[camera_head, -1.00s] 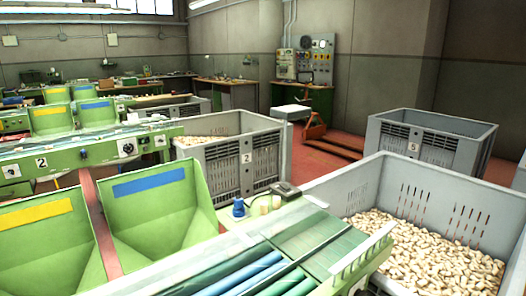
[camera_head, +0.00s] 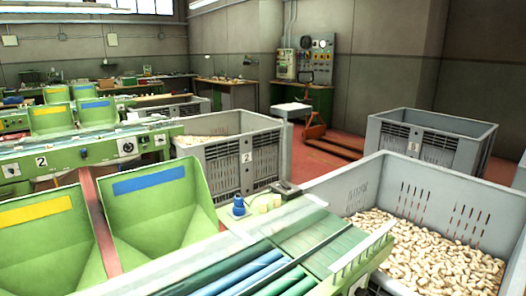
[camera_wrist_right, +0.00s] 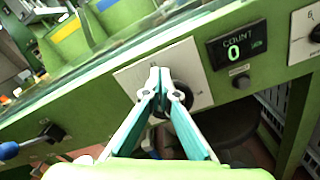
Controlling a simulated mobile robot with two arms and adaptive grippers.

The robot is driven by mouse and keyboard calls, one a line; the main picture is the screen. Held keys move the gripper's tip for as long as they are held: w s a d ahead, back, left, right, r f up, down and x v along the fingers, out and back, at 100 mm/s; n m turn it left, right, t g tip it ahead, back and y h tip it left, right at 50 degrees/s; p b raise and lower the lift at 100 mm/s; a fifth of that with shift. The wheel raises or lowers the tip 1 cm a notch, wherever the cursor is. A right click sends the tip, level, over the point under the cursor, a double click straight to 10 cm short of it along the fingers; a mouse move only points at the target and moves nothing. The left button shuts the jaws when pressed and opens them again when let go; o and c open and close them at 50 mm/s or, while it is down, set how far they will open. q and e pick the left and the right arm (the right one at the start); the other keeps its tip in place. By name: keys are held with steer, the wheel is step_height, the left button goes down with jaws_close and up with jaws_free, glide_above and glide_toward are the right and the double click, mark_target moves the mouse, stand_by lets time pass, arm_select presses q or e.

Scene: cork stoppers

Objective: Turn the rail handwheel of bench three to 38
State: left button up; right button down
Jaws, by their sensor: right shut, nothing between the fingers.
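In the right wrist view my right gripper (camera_wrist_right: 160,75) is shut and empty, its fingertips together in front of a pale plate (camera_wrist_right: 198,65) on a green bench front. A dark round knob (camera_wrist_right: 182,97) on that plate is partly hidden behind the fingers; it may be the rail handwheel. I cannot tell whether the fingers touch it. No scale reading on it is legible, and no bench number shows here. The near bench (camera_head: 345,245) fills the front of the head view, with its control face hidden. Neither gripper shows in the head view.
A count display (camera_wrist_right: 237,47) reads 0 right of the plate, with another dial (camera_wrist_right: 314,33) beyond. A blue-handled lever (camera_wrist_right: 12,149) is at lower left. In the head view, a crate of corks (camera_head: 350,180) stands beside the near bench; bench two (camera_head: 95,152) is behind.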

steer(key=shift+w+d+f+b, duration=0.45)
steer(key=shift+d+f+b, duration=0.2)
steer(key=shift+b, duration=0.2)
steer(key=shift+w+d+f+b, duration=0.45)
steer(key=shift+d+f+b, duration=0.2)
steer(key=shift+b, duration=0.15)
steer(key=shift+r, duration=0.1)
steer(key=v, duration=0.6)
steer(key=shift+w+d+r+b, duration=0.25)
steer(key=shift+d+r+b, duration=0.05)
steer(key=shift+b, duration=0.15)
